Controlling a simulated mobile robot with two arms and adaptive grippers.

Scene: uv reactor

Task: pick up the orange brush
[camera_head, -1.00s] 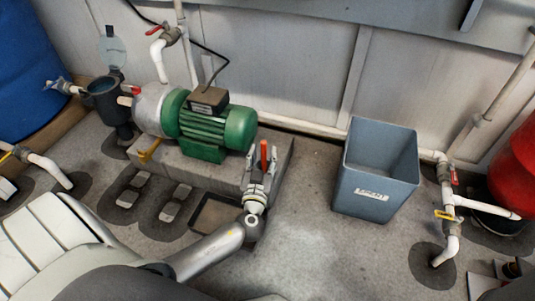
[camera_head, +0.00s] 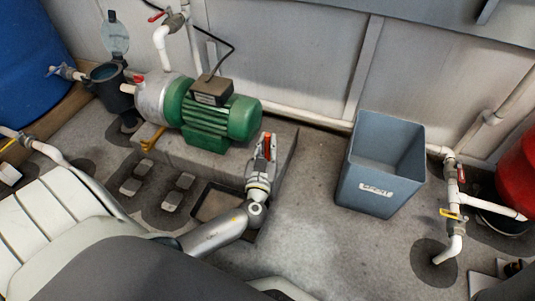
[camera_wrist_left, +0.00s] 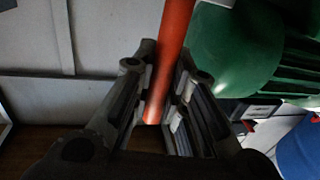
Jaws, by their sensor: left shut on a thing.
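The orange brush shows as an orange handle (camera_head: 267,142) standing up between the fingers of my left gripper (camera_head: 262,158), just right of the green motor. In the left wrist view the orange handle (camera_wrist_left: 170,55) runs from the top edge down between the two dark fingers (camera_wrist_left: 160,112). My left gripper is shut on it. The brush's far end is hidden or out of view. My right gripper is not in view.
A green pump motor (camera_head: 212,118) stands on a concrete plinth left of my gripper. A grey bin (camera_head: 370,198) stands on the floor to the right, before white pipes (camera_head: 452,200). A red vessel (camera_head: 518,180) is at the far right. Floor between plinth and bin is clear.

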